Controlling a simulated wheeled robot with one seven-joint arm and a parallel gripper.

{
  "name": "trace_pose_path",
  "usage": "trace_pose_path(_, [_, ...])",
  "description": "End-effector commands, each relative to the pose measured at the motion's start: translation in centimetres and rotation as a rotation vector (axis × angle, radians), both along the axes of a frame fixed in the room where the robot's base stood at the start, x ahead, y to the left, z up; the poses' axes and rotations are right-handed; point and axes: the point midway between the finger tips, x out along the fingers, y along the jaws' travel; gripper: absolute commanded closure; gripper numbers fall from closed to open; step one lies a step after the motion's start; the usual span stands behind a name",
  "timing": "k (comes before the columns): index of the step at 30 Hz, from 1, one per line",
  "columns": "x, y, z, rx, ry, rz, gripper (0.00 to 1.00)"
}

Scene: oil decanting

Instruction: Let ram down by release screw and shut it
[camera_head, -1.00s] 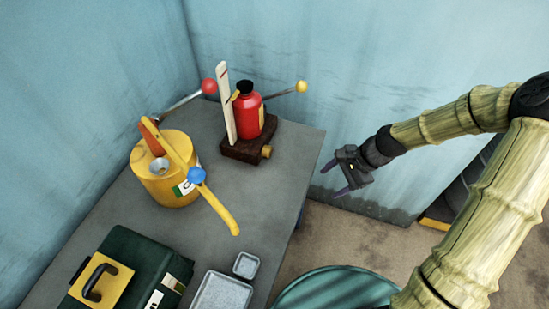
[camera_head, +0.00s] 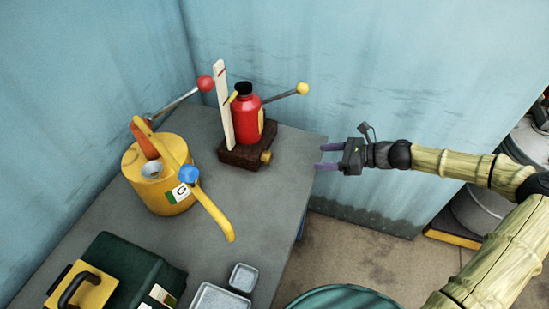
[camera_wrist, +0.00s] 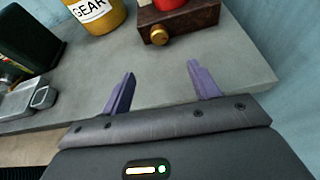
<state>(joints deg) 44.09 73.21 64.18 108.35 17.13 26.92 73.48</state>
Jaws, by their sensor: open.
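The red bottle jack (camera_head: 247,117) stands upright on a dark wooden block (camera_head: 240,156) at the back of the table. A brass-coloured knob, the release screw (camera_head: 266,157), sticks out of the block's right side; in the wrist view the knob (camera_wrist: 158,36) faces my gripper. A lever with a yellow ball (camera_head: 302,88) points up to the right from the jack. A pale upright strip (camera_head: 224,105) stands beside the jack. My gripper (camera_head: 318,156) is open and empty, right of the knob and apart from it, by the table's right edge. Its purple fingers (camera_wrist: 162,90) point toward the block.
A yellow can (camera_head: 158,190) with a spout and blue knob stands left of the block. A dark green case (camera_head: 130,268) and grey trays (camera_head: 243,277) lie nearer. The grey table (camera_head: 262,205) is clear between block and trays. Blue walls rise behind.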

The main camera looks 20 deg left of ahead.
Motion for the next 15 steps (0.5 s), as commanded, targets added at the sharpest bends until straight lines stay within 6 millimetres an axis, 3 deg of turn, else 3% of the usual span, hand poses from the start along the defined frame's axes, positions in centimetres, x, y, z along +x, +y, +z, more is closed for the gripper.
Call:
trace_pose_path(5, [0.0, 1.4, -0.5, 0.001, 0.001, 0.004, 0.39])
trace_pose_path(15, [0.2, 6.7, -2.7, 0.000, 0.002, 0.004, 0.39])
